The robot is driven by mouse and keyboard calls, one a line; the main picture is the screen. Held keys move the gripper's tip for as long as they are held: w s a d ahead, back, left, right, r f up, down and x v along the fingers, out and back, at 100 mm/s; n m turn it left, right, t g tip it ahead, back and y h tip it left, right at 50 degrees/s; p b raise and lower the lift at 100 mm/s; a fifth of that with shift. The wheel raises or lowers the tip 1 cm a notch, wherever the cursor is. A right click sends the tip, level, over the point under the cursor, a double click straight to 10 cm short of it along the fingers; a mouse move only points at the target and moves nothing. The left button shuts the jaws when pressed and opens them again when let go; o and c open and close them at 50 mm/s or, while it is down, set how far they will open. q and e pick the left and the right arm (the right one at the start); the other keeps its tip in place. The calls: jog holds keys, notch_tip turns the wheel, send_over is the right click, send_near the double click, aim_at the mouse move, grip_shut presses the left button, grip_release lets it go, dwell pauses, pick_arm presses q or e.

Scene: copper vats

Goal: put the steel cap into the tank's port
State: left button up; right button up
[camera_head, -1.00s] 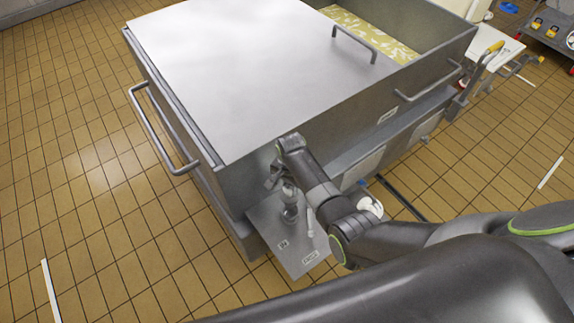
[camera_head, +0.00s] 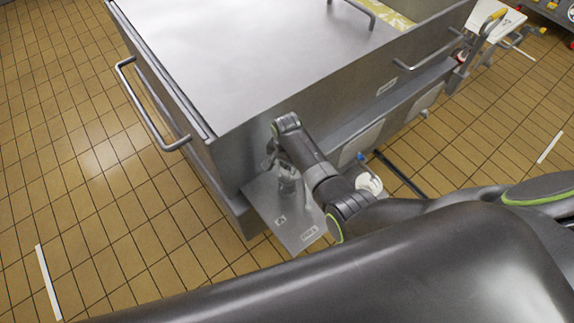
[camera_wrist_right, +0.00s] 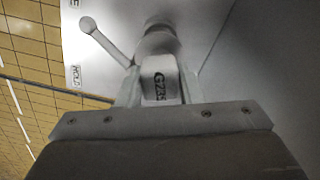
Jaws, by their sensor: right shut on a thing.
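The tank is a large steel vat (camera_head: 235,60) with a flat lid, filling the upper middle of the head view. My right gripper (camera_head: 271,158) is low against the vat's near side, partly hidden by its own wrist. In the right wrist view the gripper (camera_wrist_right: 160,85) is shut on a small pale block-like part marked "G235", seemingly the steel cap (camera_wrist_right: 158,68). Just beyond it is a rounded metal fitting (camera_wrist_right: 157,40) with a ball-ended lever (camera_wrist_right: 103,42) nearby. I cannot tell whether cap and fitting touch. The port's opening is hidden. My left gripper is not in view.
A labelled steel plate (camera_head: 296,226) juts out at the vat's foot below the gripper. A bar handle (camera_head: 150,110) sticks out from the vat's left side. A white board and yellow-handled tool (camera_head: 488,32) stand at upper right. Tiled floor at left is clear.

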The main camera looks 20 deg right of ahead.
jog(key=shift+f, duration=0.15)
dwell(0.3)
jog(key=shift+f+b, duration=1.9)
jog(key=shift+f, duration=0.55)
jog(key=shift+f, duration=0.55)
jog(key=o, duration=1.2)
jog(key=shift+c, duration=0.2)
